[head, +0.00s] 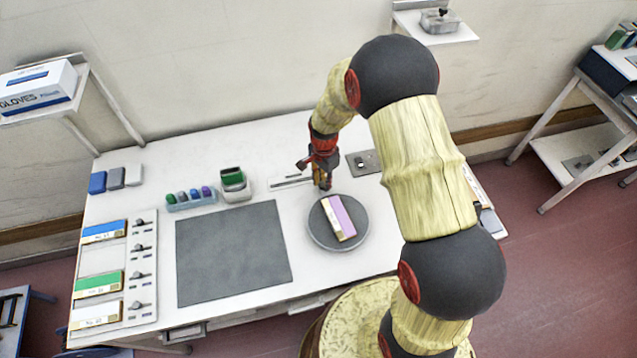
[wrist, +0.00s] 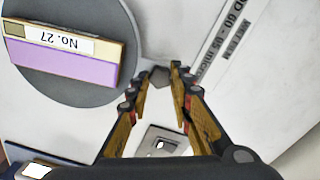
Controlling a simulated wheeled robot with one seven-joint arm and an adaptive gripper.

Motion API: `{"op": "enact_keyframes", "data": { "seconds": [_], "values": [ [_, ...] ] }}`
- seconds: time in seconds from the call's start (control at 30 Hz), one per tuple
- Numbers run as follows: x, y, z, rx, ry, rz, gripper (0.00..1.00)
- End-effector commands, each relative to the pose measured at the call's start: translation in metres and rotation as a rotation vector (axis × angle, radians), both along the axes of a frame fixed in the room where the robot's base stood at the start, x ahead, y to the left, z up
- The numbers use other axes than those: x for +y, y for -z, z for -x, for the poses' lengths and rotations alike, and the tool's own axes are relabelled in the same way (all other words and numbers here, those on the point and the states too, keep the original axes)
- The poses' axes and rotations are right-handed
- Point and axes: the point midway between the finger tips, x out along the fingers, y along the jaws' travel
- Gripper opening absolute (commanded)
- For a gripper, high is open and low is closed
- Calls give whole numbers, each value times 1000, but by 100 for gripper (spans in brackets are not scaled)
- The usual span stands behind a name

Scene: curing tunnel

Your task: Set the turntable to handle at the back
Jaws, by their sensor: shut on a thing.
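The turntable (head: 317,222) is a round grey disc on the white table, right of the grey mat. It also fills the upper left of the wrist view (wrist: 128,62). A purple and cream block labelled No. 27 (head: 339,218) lies on it, and its label shows in the wrist view (wrist: 62,47). My gripper (head: 322,187) is at the disc's back edge, slightly left of its middle. In the wrist view my gripper's fingertips (wrist: 160,72) close on the turntable's small dark handle (wrist: 160,77) at the rim. In the head view the gripper hides the handle.
A dark grey mat (head: 232,255) lies left of the turntable. Behind it stand a rack of coloured pieces (head: 190,200) and a green-topped box (head: 234,185). A panel of coloured blocks and levers (head: 115,270) is at left. A metal plate (head: 364,162) lies behind the turntable.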

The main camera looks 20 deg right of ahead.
Motion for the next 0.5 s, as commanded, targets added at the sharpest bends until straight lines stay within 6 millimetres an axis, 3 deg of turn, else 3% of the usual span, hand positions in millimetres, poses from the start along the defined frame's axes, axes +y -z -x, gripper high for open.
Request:
{"op": "enact_keyframes", "data": {
  "seconds": [0.5],
  "values": [
    [-15, -1, -1, -2, 115, 0, 0]
  ]
}}
